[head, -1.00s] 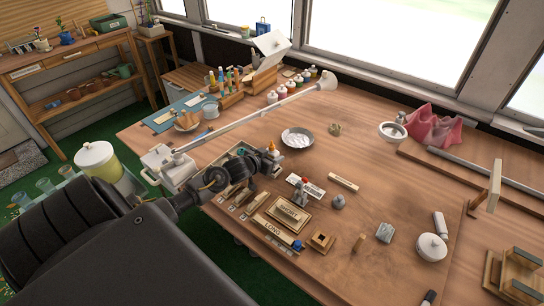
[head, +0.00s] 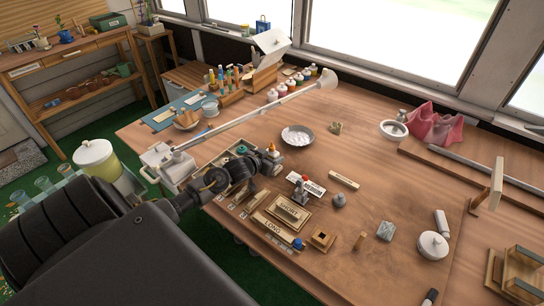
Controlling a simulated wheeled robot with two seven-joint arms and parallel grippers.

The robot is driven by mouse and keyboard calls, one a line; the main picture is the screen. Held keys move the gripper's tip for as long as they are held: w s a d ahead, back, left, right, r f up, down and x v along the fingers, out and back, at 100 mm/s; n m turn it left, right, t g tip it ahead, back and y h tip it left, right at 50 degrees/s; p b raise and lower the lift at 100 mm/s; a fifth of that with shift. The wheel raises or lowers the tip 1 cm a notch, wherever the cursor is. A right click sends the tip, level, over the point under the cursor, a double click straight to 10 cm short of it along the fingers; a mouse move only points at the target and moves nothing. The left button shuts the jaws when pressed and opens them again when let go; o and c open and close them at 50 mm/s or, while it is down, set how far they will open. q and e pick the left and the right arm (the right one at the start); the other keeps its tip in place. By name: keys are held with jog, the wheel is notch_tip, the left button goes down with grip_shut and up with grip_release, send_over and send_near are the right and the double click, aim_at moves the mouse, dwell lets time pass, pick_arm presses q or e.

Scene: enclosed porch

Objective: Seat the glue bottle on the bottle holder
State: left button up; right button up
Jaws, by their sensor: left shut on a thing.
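The glue bottle (head: 272,150) is a small white bottle with an orange cap, upright at the end of my left arm near the middle of the table. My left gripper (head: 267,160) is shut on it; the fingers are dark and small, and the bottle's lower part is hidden. A small square wooden block with a dark square opening (head: 322,239) stands near the front edge, to the right of the gripper and apart from it; it looks like the bottle holder, but I cannot be sure. My right gripper is not in view.
Wooden plates lettered SHORT (head: 289,212) and LONG (head: 272,228) lie near the front edge. A red-tipped grey piece (head: 301,187) stands by the MEDIUM label. A white lamp (head: 262,108) reaches across behind the arm. A grey dish (head: 298,136) lies beyond.

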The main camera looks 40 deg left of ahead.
pick_arm(q)
jog(key=shift+f, duration=0.4)
jog(key=o, duration=1.7)
jog(key=shift+o, duration=0.2)
jog(key=shift+r, duration=0.1)
jog(key=shift+s+r+p, duration=0.3)
jog(key=shift+p, duration=0.1)
jog(key=shift+s+r+p, duration=0.8)
jog(key=shift+s+p, duration=0.2)
jog(key=shift+p, duration=0.45)
jog(key=shift+s+r+p, duration=0.8)
jog(key=shift+s+p, duration=0.2)
jog(key=shift+p, duration=0.45)
jog(key=shift+s, duration=0.1)
